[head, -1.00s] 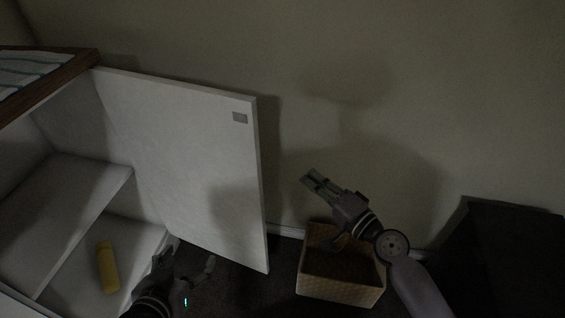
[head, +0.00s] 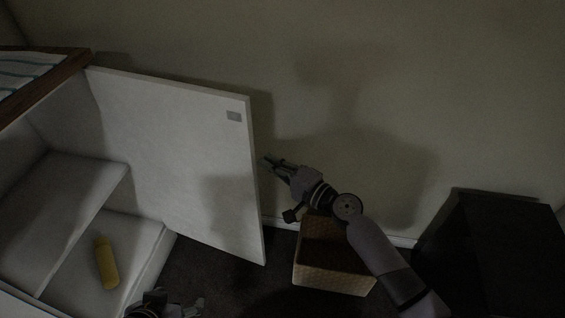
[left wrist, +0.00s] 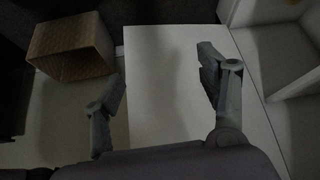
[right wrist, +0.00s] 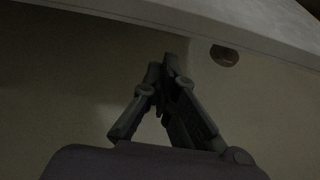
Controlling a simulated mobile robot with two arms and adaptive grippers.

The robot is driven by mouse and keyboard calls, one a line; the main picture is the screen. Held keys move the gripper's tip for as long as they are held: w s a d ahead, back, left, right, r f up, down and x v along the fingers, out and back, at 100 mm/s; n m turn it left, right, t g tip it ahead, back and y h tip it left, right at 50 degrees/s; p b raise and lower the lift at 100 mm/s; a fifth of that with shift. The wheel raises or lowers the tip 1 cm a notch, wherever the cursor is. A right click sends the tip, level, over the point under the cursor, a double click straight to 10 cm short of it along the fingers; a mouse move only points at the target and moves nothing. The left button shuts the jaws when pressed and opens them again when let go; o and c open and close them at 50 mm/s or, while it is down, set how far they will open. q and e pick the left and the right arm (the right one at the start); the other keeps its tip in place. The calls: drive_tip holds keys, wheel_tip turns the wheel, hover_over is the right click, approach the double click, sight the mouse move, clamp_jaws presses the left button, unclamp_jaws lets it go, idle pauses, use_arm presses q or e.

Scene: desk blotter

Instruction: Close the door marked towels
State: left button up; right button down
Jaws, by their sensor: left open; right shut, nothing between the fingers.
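The white cabinet door (head: 170,150) stands wide open, its face toward the head camera. In the right wrist view, the shut fingers (right wrist: 168,65) point toward a pale edge and a round brown knob-like thing (right wrist: 224,56). My left gripper (head: 185,303) is low in front of the door; its open fingers (left wrist: 162,75) show in the left wrist view, with nothing between them.
The open cabinet (head: 75,200) has a shelf and a yellow bottle (head: 107,263) inside. A woven basket (head: 335,272) stands on the dark floor right of the door. A black cabinet (head: 490,240) stands further right. The wall lies close behind.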

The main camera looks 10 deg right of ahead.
use_arm(q)
drive_tip(key=shift+s+a+f+g, duration=0.2)
drive_tip(key=shift+s+g, duration=0.1)
drive_tip(key=shift+s, duration=0.3)
drive_tip(key=shift+s+a+f+g, duration=0.15)
drive_tip(key=shift+s+g, duration=0.15)
drive_tip(key=shift+s, duration=0.3)
drive_tip(key=shift+s+a+f+g, duration=0.1)
drive_tip(key=shift+s+a+g, duration=0.15)
drive_tip(key=shift+s, duration=0.35)
use_arm(e)
drive_tip(key=shift+s+a+r, duration=0.1)
drive_tip(key=shift+s+a, duration=0.15)
drive_tip(key=shift+s, duration=0.3)
drive_tip(key=shift+s+a+r, duration=0.1)
drive_tip(key=shift+s+a, duration=0.15)
drive_tip(key=shift+s, duration=0.25)
drive_tip(key=shift+f, duration=0.1)
